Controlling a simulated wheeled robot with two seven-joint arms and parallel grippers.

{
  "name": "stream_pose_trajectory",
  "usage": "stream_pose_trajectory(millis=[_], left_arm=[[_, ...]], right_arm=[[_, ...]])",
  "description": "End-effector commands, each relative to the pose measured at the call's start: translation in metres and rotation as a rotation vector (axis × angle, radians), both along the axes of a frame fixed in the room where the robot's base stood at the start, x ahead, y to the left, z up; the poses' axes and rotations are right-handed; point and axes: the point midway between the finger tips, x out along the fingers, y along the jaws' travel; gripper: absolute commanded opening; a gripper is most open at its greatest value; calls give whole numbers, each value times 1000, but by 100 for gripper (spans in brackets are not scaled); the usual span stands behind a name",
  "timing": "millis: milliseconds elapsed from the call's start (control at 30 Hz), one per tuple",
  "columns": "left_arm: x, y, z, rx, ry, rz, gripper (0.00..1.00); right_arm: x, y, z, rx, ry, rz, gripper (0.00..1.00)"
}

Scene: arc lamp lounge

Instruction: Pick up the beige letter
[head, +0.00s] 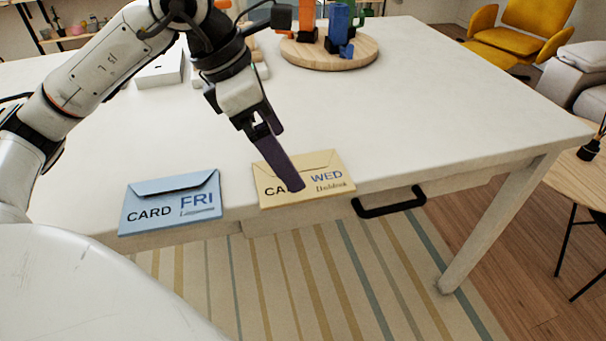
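The beige letter (325,164), marked "CARD" and "WED", lies flat at the front edge of the white table (440,110). A blue letter (172,202), marked "CARD" and "FRI", lies to its left with a gap between them. My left gripper (290,160) points down over the left half of the beige letter, and a dark finger covers part of the word "CARD". I cannot tell whether the finger touches the letter or how far apart the fingers are. My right gripper is not in view.
A black handle (390,203) sticks out below the table edge, right of the beige letter. A round wooden board (329,52) with orange, blue and green items stands at the back. A white box (161,69) is at back left. The table's right side is clear.

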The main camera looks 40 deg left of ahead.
Motion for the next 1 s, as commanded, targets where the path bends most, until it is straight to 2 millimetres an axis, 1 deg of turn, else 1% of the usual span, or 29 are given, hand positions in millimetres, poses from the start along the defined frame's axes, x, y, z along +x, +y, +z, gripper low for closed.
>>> stream_pose_trajectory(millis=[200,333,433,633,833,867,1000], left_arm=[[9,-11,-27,-3,5,-3,100],[14,-14,-42,-2,4,-3,100],[16,-16,-46,-2,1,-2,100],[16,-16,-46,-2,0,-2,100],[16,-16,-46,-2,0,-2,66],[16,-16,-46,-2,0,-2,64],[16,-16,-46,-2,0,-2,63]], right_arm=[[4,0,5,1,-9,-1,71],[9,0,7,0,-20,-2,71],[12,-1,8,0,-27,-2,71],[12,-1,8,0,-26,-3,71],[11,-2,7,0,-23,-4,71],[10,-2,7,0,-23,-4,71],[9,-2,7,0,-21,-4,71]])
